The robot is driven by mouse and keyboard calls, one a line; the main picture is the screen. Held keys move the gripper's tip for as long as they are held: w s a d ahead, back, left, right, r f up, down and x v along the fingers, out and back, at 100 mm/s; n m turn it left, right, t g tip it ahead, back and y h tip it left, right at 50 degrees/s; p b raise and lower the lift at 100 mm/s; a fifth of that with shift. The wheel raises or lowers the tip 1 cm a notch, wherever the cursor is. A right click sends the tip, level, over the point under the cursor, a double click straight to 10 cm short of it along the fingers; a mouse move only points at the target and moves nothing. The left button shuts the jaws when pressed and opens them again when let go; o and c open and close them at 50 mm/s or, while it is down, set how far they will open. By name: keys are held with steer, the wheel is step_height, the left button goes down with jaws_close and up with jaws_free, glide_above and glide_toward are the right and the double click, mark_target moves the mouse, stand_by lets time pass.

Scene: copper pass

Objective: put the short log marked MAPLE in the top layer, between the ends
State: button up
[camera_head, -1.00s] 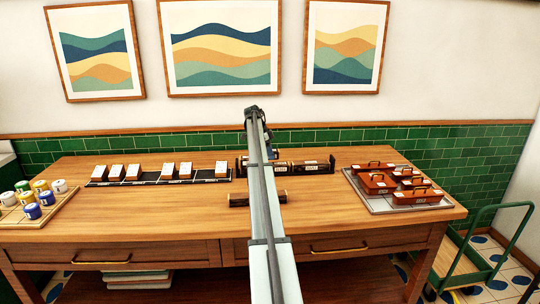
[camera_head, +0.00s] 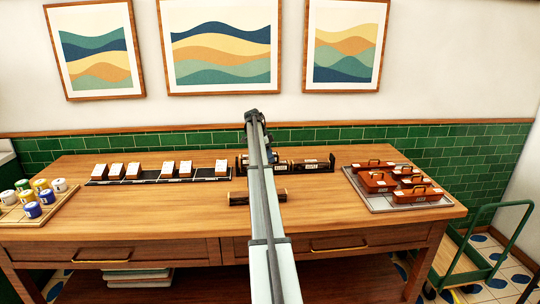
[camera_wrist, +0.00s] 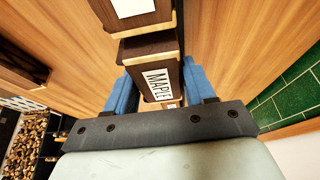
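The log marked MAPLE (camera_wrist: 158,85) is dark with a white label and shows in the wrist view between the blue fingers of my gripper (camera_wrist: 162,88). One finger stands along each side of it, with no clear gap. I cannot tell from this whether they press on it. In the head view the gripper and this log are largely hidden by my arm. The log stack (camera_head: 318,166) shows at the back of the table, to both sides of my arm. Another log (camera_wrist: 150,45) with pale wood edging lies just beyond the MAPLE log in the wrist view.
A loose dark log (camera_head: 245,198) lies nearer the front, partly behind my arm. A rack of small labelled blocks (camera_head: 155,181) stands at the left, and a tray of brown handled boxes (camera_head: 375,206) at the right. Coloured jars stand on a board (camera_head: 12,216) at far left.

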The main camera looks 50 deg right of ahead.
steer(key=o, duration=0.4)
steer(key=shift+r, duration=0.6)
steer(key=v, duration=1.2)
